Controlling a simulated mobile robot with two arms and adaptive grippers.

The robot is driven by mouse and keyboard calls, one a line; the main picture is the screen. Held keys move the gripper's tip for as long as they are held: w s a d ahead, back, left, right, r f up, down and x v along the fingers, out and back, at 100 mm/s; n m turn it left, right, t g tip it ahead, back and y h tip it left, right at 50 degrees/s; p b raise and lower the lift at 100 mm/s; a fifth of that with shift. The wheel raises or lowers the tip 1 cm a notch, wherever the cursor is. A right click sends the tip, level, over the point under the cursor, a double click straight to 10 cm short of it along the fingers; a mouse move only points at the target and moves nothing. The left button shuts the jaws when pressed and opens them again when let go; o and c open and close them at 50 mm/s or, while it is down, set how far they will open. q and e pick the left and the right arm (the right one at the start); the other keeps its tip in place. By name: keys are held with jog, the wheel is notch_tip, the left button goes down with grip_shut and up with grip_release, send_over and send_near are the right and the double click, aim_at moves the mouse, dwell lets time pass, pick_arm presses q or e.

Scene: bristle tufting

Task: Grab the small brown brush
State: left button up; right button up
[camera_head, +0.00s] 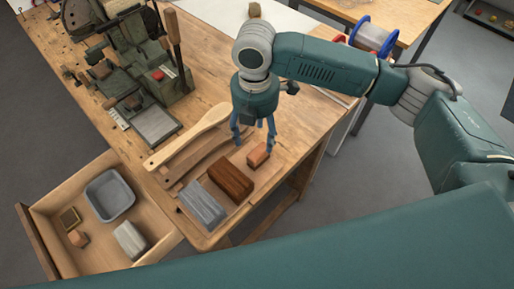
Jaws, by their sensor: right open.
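A small reddish-brown brush block (259,155) lies on the right side of a wooden board on the workbench. A larger dark brown block (231,177) and a grey block (201,203) lie to its left on the same board. My right gripper (253,145) points down over the small block, with its two blue fingers spread and nothing held. The fingertips appear close to the block; I cannot tell whether they touch it. My left gripper is not in view.
A pale wooden paddle (187,136) lies left of the board. A green machine (135,70) stands at the back left. An open drawer (160,248) holds a grey tray (109,195) and several small blocks. Wire spools (373,36) stand at the back right.

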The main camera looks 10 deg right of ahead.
aim_at(257, 149)
jog(key=f, duration=0.2)
jog(key=shift+s+f, duration=0.2)
jog(key=shift+f, duration=0.55)
notch_tip(257, 149, down, 4)
jog(key=shift+s+f+p, duration=0.1)
jog(key=shift+f+p, duration=0.05)
jog(key=shift+p, duration=0.6)
jog(key=shift+f, duration=0.15)
jog(key=c, duration=1.2)
jog(key=shift+c, duration=0.9)
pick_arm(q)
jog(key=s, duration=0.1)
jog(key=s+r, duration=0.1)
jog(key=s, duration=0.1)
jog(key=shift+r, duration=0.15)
